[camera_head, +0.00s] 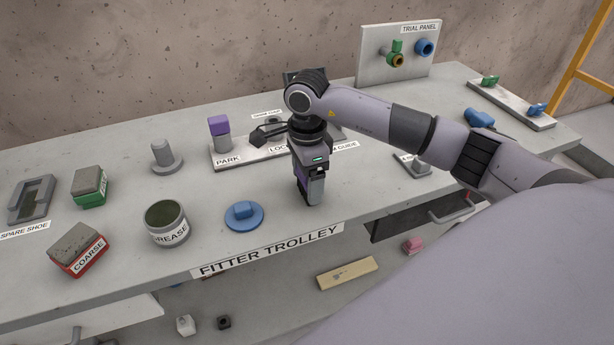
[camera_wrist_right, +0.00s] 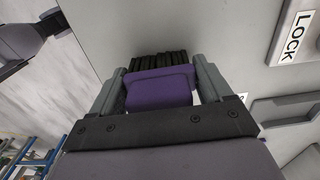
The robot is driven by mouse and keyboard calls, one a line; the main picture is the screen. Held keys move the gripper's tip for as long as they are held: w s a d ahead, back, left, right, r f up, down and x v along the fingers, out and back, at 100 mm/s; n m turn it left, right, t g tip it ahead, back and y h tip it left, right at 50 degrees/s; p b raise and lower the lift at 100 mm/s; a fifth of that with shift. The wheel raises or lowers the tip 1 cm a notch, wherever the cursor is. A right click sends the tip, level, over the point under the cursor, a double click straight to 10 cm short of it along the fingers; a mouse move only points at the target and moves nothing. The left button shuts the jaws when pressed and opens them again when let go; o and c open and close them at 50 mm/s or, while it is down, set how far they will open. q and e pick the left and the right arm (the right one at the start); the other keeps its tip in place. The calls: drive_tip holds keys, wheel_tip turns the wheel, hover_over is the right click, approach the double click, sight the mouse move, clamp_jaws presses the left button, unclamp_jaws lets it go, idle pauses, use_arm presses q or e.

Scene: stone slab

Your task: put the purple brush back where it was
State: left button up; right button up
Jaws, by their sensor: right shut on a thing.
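My right gripper (camera_head: 311,190) points down over the front part of the trolley top, right of the blue round lidded piece. It is shut on the purple brush, which shows as a purple sliver (camera_head: 301,171) beside the fingers. In the right wrist view the brush's purple body (camera_wrist_right: 160,90) sits between the two fingers, with dark bristles beyond it. I cannot tell whether the bristles touch the surface. My left gripper is not in view.
Behind the gripper is a white board (camera_head: 262,152) labelled PARK, with a purple-topped grey post (camera_head: 219,133). A grease tin (camera_head: 167,223), blue disc (camera_head: 244,216), coarse block (camera_head: 78,248) and grey peg (camera_head: 165,157) stand left. The trolley's front edge is close.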

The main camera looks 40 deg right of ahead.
drive_tip(key=shift+f, duration=0.1)
drive_tip(key=shift+f, duration=0.15)
drive_tip(key=o, duration=0.9)
drive_tip(key=shift+c, duration=0.2)
drive_tip(key=shift+r, duration=0.2)
wheel_tip(320, 180, up, 12)
drive_tip(key=shift+b, duration=0.7)
